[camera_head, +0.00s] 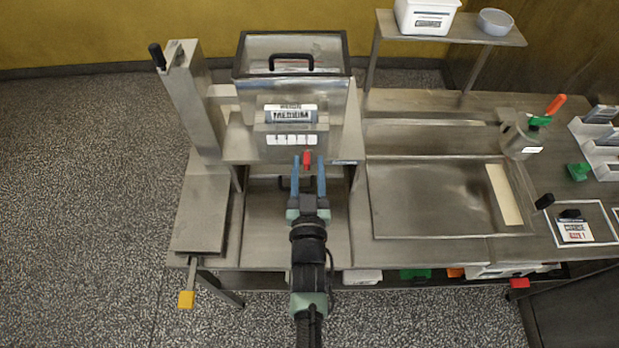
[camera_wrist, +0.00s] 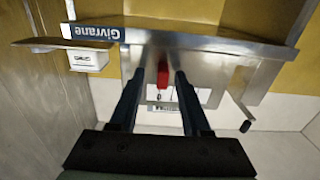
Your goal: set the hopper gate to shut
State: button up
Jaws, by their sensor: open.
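The steel hopper (camera_head: 292,60), with a dark rim and a black handle, stands at the back centre of the bench in the head view. A small red knob (camera_head: 307,158) sticks out low on its front, below a pale marked plate (camera_head: 291,140). The knob also shows in the wrist view (camera_wrist: 164,76). My gripper (camera_head: 308,160) is open, with its two blue fingers on either side of the red knob. In the wrist view, my gripper (camera_wrist: 160,76) shows gaps between the knob and both fingers. The gate itself is hidden, and the plate's markings are too small to read.
A sign reading "MEDIUM" (camera_head: 288,114) is on the hopper front. A slanted steel column (camera_head: 190,100) with a black-tipped lever stands left. A shallow steel tray (camera_head: 430,200) lies right. A yellow knob (camera_head: 186,299) hangs at the front left edge.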

jog(key=s+b, duration=0.3)
jog(key=s, duration=1)
jog(key=shift+d, duration=0.2)
jog(key=shift+w, duration=0.1)
